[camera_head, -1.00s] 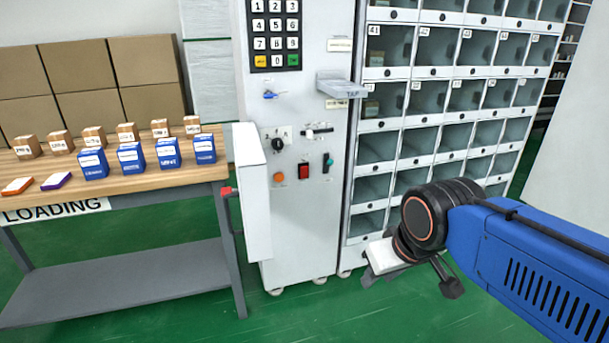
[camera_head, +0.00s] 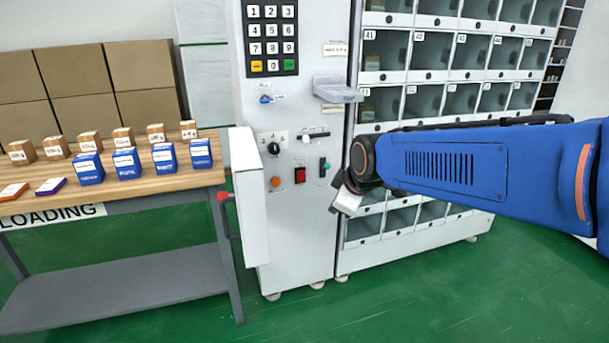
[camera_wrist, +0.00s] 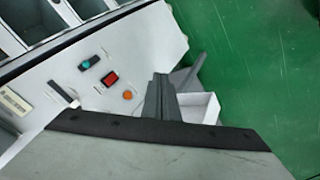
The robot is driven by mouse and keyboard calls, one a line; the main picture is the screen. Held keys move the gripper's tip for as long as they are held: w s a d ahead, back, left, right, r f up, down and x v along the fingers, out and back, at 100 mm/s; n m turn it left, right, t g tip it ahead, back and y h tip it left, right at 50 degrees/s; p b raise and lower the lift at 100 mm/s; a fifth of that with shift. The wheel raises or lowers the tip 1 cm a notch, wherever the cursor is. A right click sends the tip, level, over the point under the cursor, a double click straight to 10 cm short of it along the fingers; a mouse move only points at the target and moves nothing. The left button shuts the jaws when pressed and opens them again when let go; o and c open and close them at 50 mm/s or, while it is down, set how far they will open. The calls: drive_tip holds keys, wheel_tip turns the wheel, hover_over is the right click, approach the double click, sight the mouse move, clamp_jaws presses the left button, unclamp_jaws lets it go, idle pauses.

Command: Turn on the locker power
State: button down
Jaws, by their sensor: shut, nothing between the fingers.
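The locker's white control column (camera_head: 290,230) stands at centre in the head view. Its panel has a black rotary knob (camera_head: 274,148), a white lever (camera_head: 315,136), an orange round button (camera_head: 275,182), a red rocker switch (camera_head: 300,174) and a teal switch (camera_head: 323,167). No readable label shows which one is power. In the wrist view, the teal switch (camera_wrist: 87,63), red switch (camera_wrist: 110,79) and orange button (camera_wrist: 128,95) lie left of my gripper (camera_wrist: 161,80). My gripper is shut and empty, apart from the switches. In the head view its fingers are mostly hidden by my arm.
An open white panel door (camera_head: 250,195) juts out at the column's left edge. A grey shelf-like tray (camera_head: 337,90) sticks out above the switches. The loading table (camera_head: 120,192) with several boxes stands left. Locker compartments (camera_head: 380,105) are behind my arm. Green floor in front is clear.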

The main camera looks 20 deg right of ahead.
drive_tip(key=w+d+n+t, duration=0.1)
drive_tip(key=w+n, duration=0.7)
drive_tip(key=w, duration=1)
drive_tip(key=shift+t, duration=0.7)
drive_tip(key=shift+w+f, duration=0.1)
drive_tip(key=shift+f, duration=0.05)
approach(301, 175)
drive_tip(key=shift+x, duration=2.8)
drive_tip(key=shift+f, duration=0.2)
drive_tip(key=shift+w+r+g, duration=0.15)
drive_tip(key=shift+w+g, duration=0.05)
drive_tip(key=shift+g, duration=0.2)
drive_tip(key=shift+r, duration=0.1)
